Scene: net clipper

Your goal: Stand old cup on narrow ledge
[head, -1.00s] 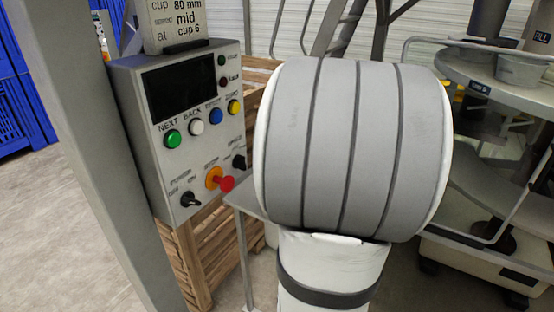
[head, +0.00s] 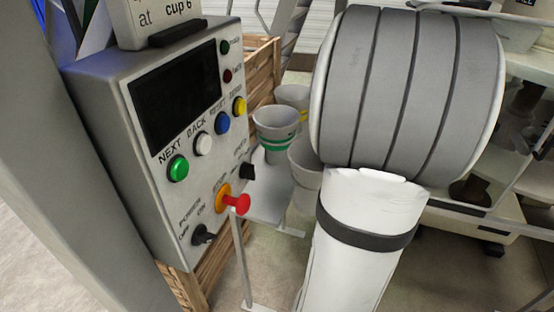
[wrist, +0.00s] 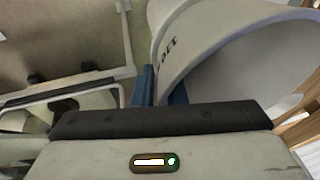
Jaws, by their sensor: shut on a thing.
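In the wrist view my gripper (wrist: 160,88) has its blue fingers shut on the wall of a pale grey cup (wrist: 195,45) with dark lettering. The cup is tilted in that view, its wide mouth at the right. In the head view my gripper is hidden behind my arm. A grey cup (head: 304,165) shows partly beside my arm; I cannot tell whether it is the held one. A cup with green bands (head: 276,122) and a cup with yellow marks (head: 291,95) stand behind it. A narrow pale surface (head: 262,195) lies below them, perhaps the ledge.
A control box (head: 185,130) with a dark screen, coloured buttons and a red knob stands close at the left, above a wooden crate (head: 180,285). A grey post (head: 75,180) rises at the far left. Machinery with a pale tabletop (head: 520,60) is at the right.

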